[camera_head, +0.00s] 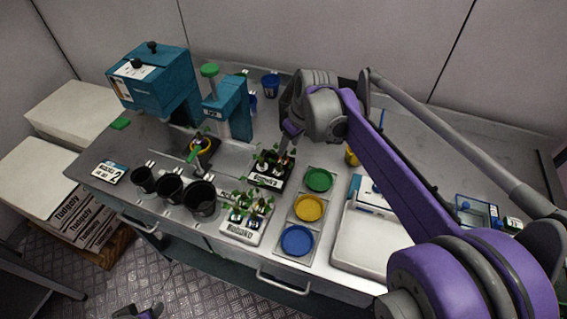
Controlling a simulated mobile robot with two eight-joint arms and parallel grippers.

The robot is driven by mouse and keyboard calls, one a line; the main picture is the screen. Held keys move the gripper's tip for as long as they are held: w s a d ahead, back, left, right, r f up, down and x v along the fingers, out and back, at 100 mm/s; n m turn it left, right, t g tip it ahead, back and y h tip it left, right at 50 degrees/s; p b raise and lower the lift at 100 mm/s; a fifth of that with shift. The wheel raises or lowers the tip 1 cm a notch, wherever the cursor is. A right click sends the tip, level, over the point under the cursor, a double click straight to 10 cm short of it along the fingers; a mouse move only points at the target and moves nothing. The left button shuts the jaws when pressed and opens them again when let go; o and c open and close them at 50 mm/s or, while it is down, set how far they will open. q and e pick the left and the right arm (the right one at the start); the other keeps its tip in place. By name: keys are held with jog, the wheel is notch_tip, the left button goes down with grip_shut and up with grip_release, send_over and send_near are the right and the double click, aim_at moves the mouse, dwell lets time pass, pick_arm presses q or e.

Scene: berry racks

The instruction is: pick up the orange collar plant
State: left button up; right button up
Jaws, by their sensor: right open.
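A black rack (266,180) with small green-leaved plants stands near the middle of the table, and a white rack (240,235) with more plants stands in front of it. The plants' collars are too small to tell by colour, so I cannot pick out the orange one. My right gripper (287,146) reaches down at the back right of the black rack, close to its plants. It is open, and I cannot see anything held. Part of my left gripper (143,312) shows at the bottom edge, low in front of the table; its jaws are unclear.
Green (318,180), yellow (308,208) and blue (297,240) round dishes stand right of the racks. Several black pots (200,198) stand left. A teal press (233,108) stands behind. A white tray (372,245) lies at the right under my arm.

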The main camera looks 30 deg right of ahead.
aim_at(286, 159)
jog(key=x, duration=0.4)
jog(key=shift+f, duration=0.3)
jog(key=shift+c, duration=0.3)
grip_shut()
